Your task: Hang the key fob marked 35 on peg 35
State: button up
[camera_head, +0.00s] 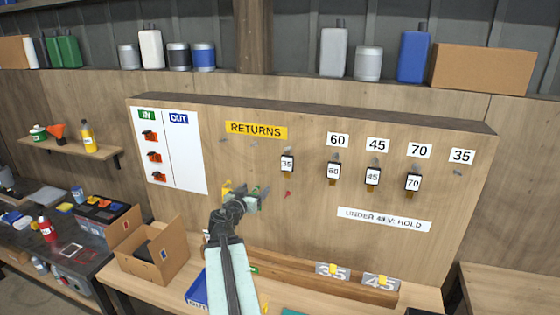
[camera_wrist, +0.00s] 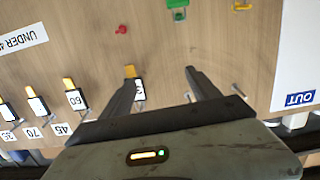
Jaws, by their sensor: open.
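The key fob marked 35 (camera_head: 287,163) hangs on a peg below the yellow RETURNS sign. In the wrist view it (camera_wrist: 139,90) shows beside the left finger, which partly covers it. Peg 35 (camera_head: 457,172) sticks out bare under the 35 label (camera_head: 462,156) at the board's right end. My gripper (camera_head: 247,197) is open, in front of the board, left of and below fob 35 in the head view.
Fobs 60 (camera_head: 333,171), 45 (camera_head: 373,177) and 70 (camera_head: 413,183) hang under their matching labels, left of peg 35. An UNDER 49 V: HOLD sign (camera_head: 384,219) is below them. A wooden trough (camera_head: 300,272) and cardboard box (camera_head: 155,255) stand on the bench.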

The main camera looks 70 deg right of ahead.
jog(key=h+p, duration=0.1)
jog(key=h, duration=0.1)
send_near(287, 159)
jog(key=shift+m, duration=0.3)
jog(key=d, duration=0.8)
jog(key=shift+w+d+f, duration=0.2)
jog(key=shift+w+f, duration=0.1)
jog(key=shift+w, duration=0.05)
jog(key=shift+a, duration=0.1)
jog(key=shift+c, duration=0.3)
grip_shut()
jog(key=shift+r+p, duration=0.4)
jog(key=shift+p, duration=0.15)
jog(key=shift+a, duration=0.1)
